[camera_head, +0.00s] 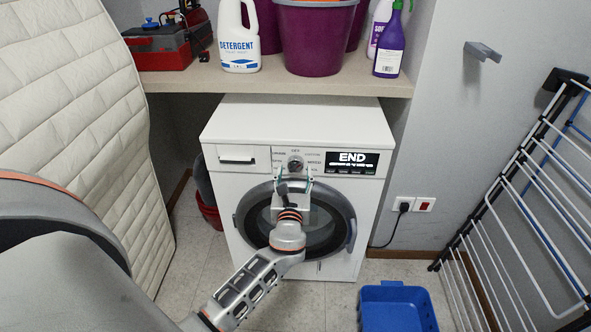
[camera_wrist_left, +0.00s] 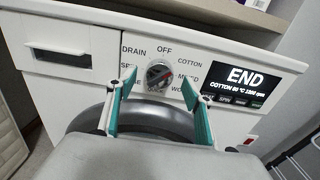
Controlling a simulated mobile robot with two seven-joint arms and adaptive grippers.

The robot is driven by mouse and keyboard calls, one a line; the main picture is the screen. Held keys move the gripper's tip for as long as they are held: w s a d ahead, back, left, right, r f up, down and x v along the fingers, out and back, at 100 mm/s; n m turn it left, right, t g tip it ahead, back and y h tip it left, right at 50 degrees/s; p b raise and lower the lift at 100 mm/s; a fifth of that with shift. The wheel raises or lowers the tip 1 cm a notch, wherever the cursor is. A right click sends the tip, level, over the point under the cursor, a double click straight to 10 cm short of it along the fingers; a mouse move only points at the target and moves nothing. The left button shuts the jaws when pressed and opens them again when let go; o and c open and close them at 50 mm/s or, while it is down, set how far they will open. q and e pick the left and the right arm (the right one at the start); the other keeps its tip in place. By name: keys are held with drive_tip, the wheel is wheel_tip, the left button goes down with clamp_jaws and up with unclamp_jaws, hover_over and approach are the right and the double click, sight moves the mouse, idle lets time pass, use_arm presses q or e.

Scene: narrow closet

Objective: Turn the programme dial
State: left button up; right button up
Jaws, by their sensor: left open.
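The programme dial (camera_head: 295,163) is a round knob on the front panel of the white washing machine (camera_head: 225,135). My left gripper (camera_head: 294,180) is in front of the machine just below the dial. In the left wrist view its teal-padded fingers (camera_wrist_left: 159,92) are spread apart, with the dial showing between and beyond their tips. The fingers appear apart from the dial. My right gripper is not in view.
A shelf (camera_head: 270,84) above the machine holds a detergent bottle (camera_head: 239,40), a purple bucket (camera_head: 313,38) and a purple spray bottle (camera_head: 389,45). A padded mattress (camera_head: 75,110) stands left, a drying rack (camera_head: 520,190) right. A blue crate (camera_head: 397,289) sits on the floor.

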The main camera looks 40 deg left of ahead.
sight(295, 165)
use_arm(q)
drive_tip(key=shift+x, duration=1.4)
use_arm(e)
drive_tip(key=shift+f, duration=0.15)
use_arm(q)
drive_tip(key=c, duration=1.1)
drive_tip(key=shift+o, duration=0.2)
